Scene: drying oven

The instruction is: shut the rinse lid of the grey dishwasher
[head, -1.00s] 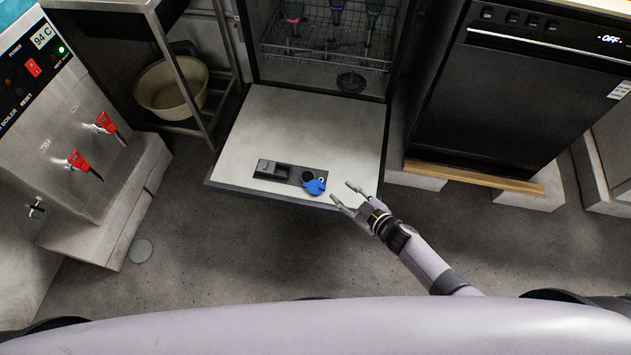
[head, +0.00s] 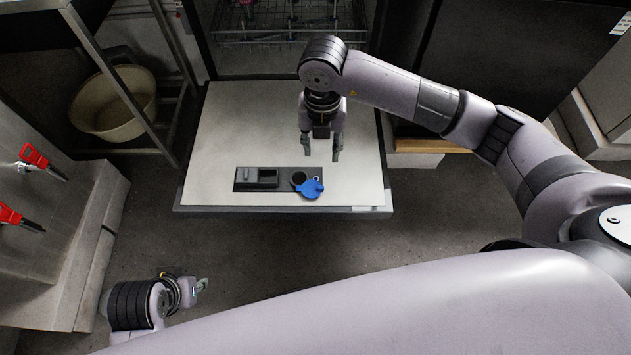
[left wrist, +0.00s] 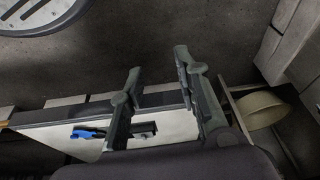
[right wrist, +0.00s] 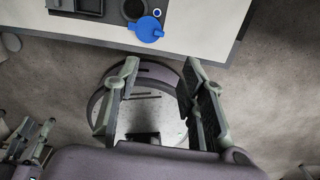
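The grey dishwasher's door (head: 228,120) lies folded down flat. A dark panel on it holds a rectangular compartment (head: 260,178) and a round rinse opening (head: 299,178). The blue rinse lid (head: 312,190) is open beside the opening, on its front right side. The lid also shows in the right wrist view (right wrist: 146,30) and the left wrist view (left wrist: 86,133). My right gripper (head: 321,155) points down over the door, beyond the lid, open and empty. My left gripper (head: 196,288) is low at the front left, clear of the door; its fingers (left wrist: 158,62) are apart and empty.
The dishwasher's rack (head: 275,30) is behind the door. A metal shelf frame with a beige basin (head: 113,105) stands on the left, by a boiler with red taps (head: 35,156). A dark appliance (head: 480,60) is on the right. The floor (head: 270,240) before the door is clear.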

